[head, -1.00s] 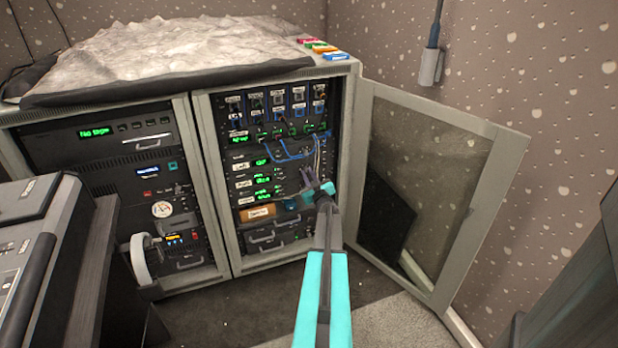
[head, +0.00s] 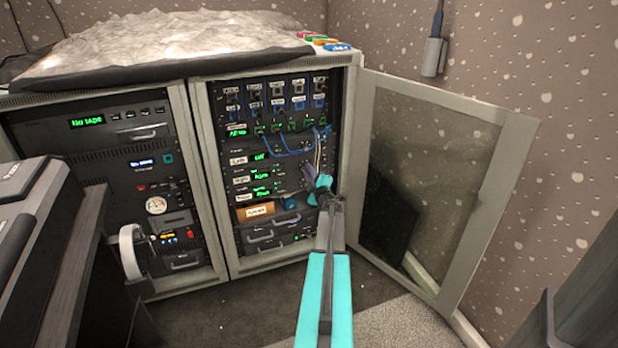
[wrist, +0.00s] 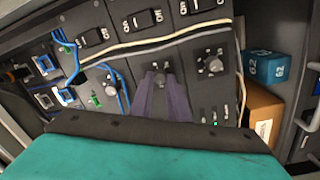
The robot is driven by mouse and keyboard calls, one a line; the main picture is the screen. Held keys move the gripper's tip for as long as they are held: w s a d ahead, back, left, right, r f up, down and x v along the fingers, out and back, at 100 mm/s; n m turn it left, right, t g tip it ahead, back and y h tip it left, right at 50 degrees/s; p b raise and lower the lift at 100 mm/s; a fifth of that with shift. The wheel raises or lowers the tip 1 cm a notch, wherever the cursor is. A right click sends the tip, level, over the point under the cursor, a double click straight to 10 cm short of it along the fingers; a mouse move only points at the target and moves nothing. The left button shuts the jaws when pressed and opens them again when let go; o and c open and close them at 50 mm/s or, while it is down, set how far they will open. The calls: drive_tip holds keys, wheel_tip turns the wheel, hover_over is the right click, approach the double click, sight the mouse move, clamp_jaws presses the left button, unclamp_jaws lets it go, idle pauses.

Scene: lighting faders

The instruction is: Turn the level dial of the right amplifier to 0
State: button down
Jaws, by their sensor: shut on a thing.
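The right amplifier (head: 241,180) is the middle of three stacked amplifiers in the open rack, with a white label and a green display too blurred to read. My gripper (head: 308,174) reaches the right side of this stack and hides its dials in the head view. In the wrist view three round dials show in a row, and my gripper (wrist: 161,81) is shut on the middle one, the right amplifier's level dial (wrist: 158,73). The fingers cover part of it, and its setting cannot be read.
The neighbouring dials (wrist: 110,88) and (wrist: 212,65) sit close on either side. Blue and white cables (head: 285,150) hang just above my gripper. The open mesh door (head: 425,180) stands right of my arm. An orange box (head: 256,211) sits below the amplifiers.

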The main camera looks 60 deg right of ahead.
drive_tip(key=n+b, duration=0.3)
drive_tip(key=n, duration=0.2)
drive_tip(key=n+b, duration=0.4)
drive_tip(key=n, duration=0.2)
drive_tip(key=shift+s+d+f, duration=0.1)
drive_tip(key=shift+s+d, duration=0.05)
idle(0.4)
drive_tip(key=c, duration=1.7)
unclamp_jaws()
drive_tip(key=shift+n+t+y, duration=0.3)
drive_tip(key=shift+y, duration=0.1)
drive_tip(key=shift+p+v, duration=1.25)
drive_tip(key=shift+v, duration=5.7)
